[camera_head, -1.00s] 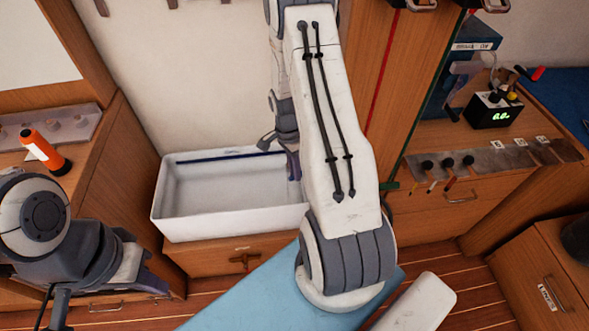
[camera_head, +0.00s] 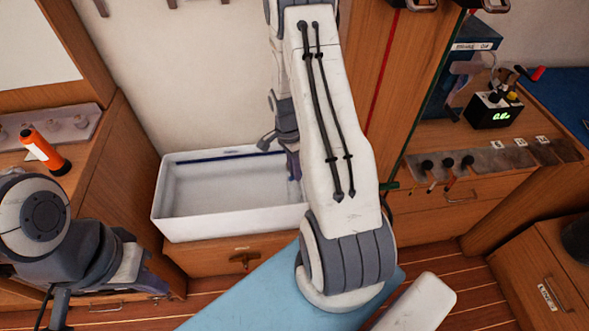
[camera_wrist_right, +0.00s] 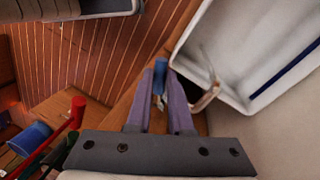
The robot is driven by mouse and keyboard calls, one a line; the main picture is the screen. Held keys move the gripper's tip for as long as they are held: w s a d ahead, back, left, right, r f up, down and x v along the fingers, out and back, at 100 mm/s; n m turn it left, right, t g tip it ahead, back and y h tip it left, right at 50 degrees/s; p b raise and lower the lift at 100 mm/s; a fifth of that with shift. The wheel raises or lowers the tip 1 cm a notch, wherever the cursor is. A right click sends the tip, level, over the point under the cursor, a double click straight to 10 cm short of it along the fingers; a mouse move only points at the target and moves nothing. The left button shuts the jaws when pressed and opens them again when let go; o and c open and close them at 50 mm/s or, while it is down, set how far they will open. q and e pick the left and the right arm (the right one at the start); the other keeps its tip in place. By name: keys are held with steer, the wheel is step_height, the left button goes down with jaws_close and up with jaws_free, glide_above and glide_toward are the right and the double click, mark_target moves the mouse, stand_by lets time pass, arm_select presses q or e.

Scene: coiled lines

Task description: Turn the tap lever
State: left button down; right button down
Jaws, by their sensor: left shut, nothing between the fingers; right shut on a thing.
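The tap lever (camera_wrist_right: 160,68) is a small blue-ended handle in the right wrist view, with a metal part below its blue end. My right gripper (camera_wrist_right: 160,78) is shut on it, one purple-grey finger on each side. A pale curved piece (camera_wrist_right: 206,97), perhaps the tap's spout, shows just right of the fingers, by the white basin. In the head view my right gripper (camera_head: 293,165) is at the basin's right end, and my forearm hides most of the tap area. My left gripper (camera_head: 152,285) is low at the left, shut and empty, away from the tap.
The white basin (camera_head: 178,215) stands on a wooden cabinet against the wall. A device with a green display (camera_head: 493,112) sits on the right counter. A red-topped post (camera_wrist_right: 78,104) is left of the right gripper.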

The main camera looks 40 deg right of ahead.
steer(key=m, duration=0.1)
steer(key=w+m, duration=0.1)
steer(key=m, duration=0.1)
steer(key=w+d+m, duration=0.1)
steer(key=m, duration=0.1)
steer(key=shift+w+d+y, duration=0.1)
steer(key=shift+w+y, duration=0.15)
steer(key=shift+y, duration=0.15)
steer(key=c, duration=0.8)
jaws_free()
steer(key=v, duration=1)
steer(key=shift+s+r, duration=0.15)
steer(key=shift+r, duration=0.15)
